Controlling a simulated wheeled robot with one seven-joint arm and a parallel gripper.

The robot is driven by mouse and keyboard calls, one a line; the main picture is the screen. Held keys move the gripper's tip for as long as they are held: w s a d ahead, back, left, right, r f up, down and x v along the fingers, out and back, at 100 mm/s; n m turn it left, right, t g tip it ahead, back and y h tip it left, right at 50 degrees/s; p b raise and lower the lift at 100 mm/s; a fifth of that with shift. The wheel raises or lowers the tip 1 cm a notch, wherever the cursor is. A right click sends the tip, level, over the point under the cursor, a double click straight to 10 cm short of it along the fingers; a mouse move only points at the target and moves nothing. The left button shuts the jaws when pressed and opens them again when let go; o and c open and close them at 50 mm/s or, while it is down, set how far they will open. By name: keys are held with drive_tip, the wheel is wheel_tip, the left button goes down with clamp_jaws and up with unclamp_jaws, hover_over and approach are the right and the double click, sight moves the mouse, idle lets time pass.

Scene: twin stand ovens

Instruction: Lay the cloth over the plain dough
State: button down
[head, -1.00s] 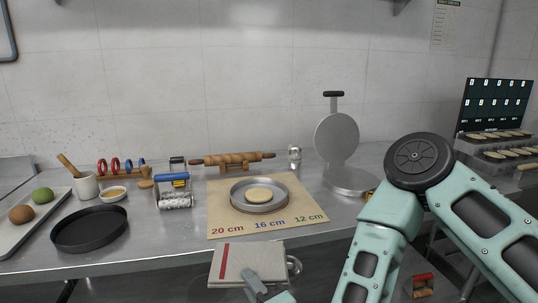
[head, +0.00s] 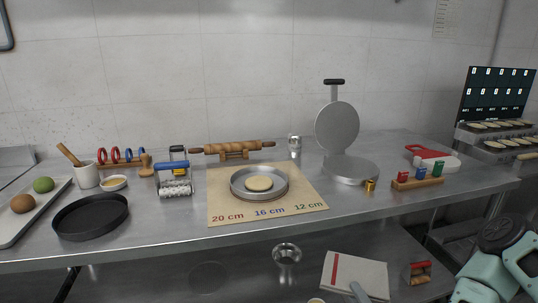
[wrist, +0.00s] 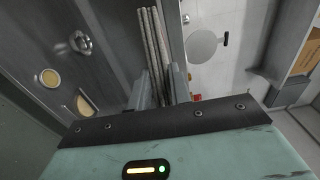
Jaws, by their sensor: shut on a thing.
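A white folded cloth (head: 352,272) with a red stripe hangs below the counter's front edge in the head view. My gripper (head: 359,292) is shut on its lower edge; in the wrist view my gripper (wrist: 161,85) pinches the cloth (wrist: 153,40), seen edge-on as pale folds. A brown dough ball (head: 23,203) and a green dough ball (head: 44,184) sit uncovered on a tray (head: 40,213) at the far left. I cannot tell for sure which is the plain dough. A pale flat disc (head: 258,183) lies in a round pan (head: 241,194).
The pan stands on a mat (head: 310,200) with size marks. A dark pan (head: 90,218), a roller (head: 175,185) and a rolling pin (head: 225,149) are left of centre. An open press (head: 350,168) stands right.

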drive_tip(key=d+f+m+h, duration=0.2)
drive_tip(key=d+f, duration=0.5)
drive_tip(key=d, duration=0.5)
drive_tip(key=shift+w+d+m+h, duration=0.3)
drive_tip(key=shift+w+d+h, duration=0.1)
drive_tip(key=shift+h, duration=0.5)
drive_tip(key=shift+r, duration=0.15)
drive_tip(key=shift+w+r, duration=0.15)
drive_tip(key=shift+r, duration=0.1)
